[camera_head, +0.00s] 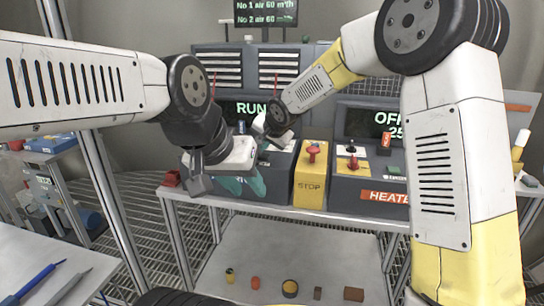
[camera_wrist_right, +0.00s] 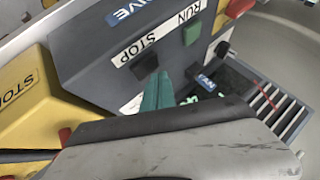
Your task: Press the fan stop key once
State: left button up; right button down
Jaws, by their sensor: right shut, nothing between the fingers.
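In the right wrist view a dark grey panel (camera_wrist_right: 100,50) carries a white STOP label (camera_wrist_right: 138,50) and a RUN label beside a green key (camera_wrist_right: 192,34). A dark key (camera_wrist_right: 145,67) stands beside the STOP label, partly hidden by my fingers. My right gripper (camera_wrist_right: 158,88) is shut and empty, with teal fingertips close to that dark key; I cannot tell whether they touch.
A yellow box (camera_head: 310,180) marked STOP, with a red mushroom button (camera_head: 313,150), stands right of the panel. Farther right is the heater box (camera_head: 372,190) with a lever and an OFF display (camera_head: 388,120). Small items lie on the lower shelf (camera_head: 320,265).

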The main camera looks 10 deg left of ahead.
aim_at(263, 157)
jog(key=shift+f, duration=0.3)
jog(key=shift+f, duration=0.5)
dwell(0.5)
dwell(0.4)
jog(key=shift+r, duration=0.9)
jog(key=shift+r, duration=2.5)
